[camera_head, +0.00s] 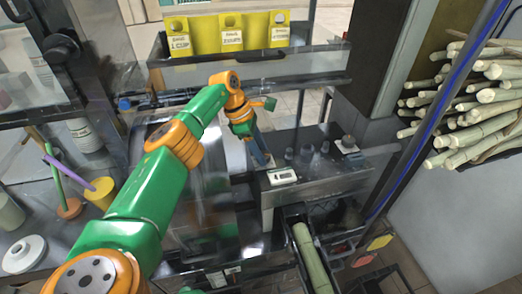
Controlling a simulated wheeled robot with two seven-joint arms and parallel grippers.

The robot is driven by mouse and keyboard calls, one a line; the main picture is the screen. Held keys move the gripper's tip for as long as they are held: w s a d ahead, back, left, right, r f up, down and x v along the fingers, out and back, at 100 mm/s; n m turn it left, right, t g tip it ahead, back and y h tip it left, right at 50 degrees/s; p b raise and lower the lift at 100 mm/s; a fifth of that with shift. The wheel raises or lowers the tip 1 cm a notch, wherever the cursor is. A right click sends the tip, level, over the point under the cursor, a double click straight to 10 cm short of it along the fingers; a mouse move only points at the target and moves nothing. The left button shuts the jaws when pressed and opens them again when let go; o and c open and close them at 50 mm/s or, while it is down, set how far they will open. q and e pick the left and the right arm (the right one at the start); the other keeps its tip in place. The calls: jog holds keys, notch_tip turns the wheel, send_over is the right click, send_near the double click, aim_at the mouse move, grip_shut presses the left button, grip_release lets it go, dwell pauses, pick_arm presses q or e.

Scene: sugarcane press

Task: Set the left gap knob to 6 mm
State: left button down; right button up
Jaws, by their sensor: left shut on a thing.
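My left arm, green and orange, reaches in from the lower left to the press. My left gripper (262,158) points down at the left end of the grey press housing, beside a small white display (283,175). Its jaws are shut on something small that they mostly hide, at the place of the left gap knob. The display's reading is too small to make out. Several small dark fittings stand in a row on the housing top to the right of the gripper. My right gripper is not in view.
Cut cane stalks (470,105) are piled at the right. A green stalk (312,258) lies in a dark trough below the display. Yellow signed bins (230,35) stand on a ledge behind. A side table at the left holds a yellow cup (102,193) and a white lid (24,253).

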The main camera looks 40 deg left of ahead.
pick_arm(q)
jog(key=shift+c, duration=1.6)
grip_release()
jog(key=v, duration=0.7)
